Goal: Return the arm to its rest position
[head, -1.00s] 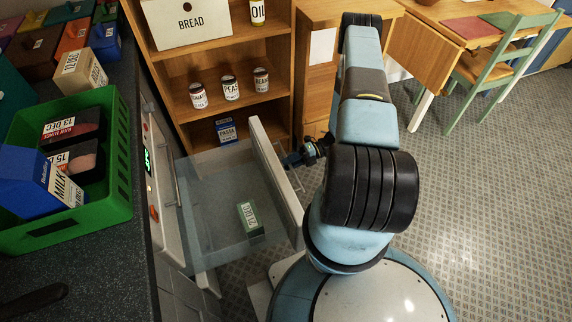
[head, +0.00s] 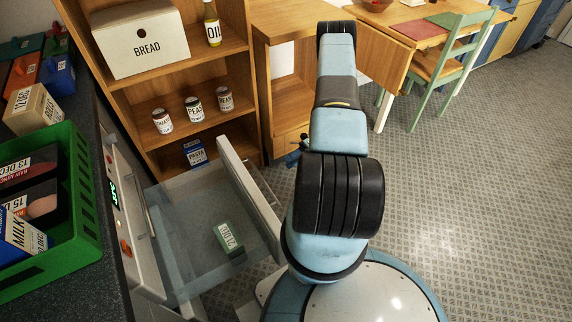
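My arm stands over my base at the right of the open drawer, its blue and black links filling the middle of the head view. Only a small dark bit of my gripper (head: 304,140) shows at the left edge of the arm, beyond the drawer front. The rest of it is hidden behind my arm, so I cannot see its fingers or whether it holds anything.
A clear drawer (head: 190,256) is pulled out, with a green labelled box (head: 229,238) inside. A wooden shelf (head: 220,55) holds jars, oil and a bread box (head: 140,40). A green crate (head: 75,245) stands on the dark counter. Patterned floor (head: 460,190) is free at the right.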

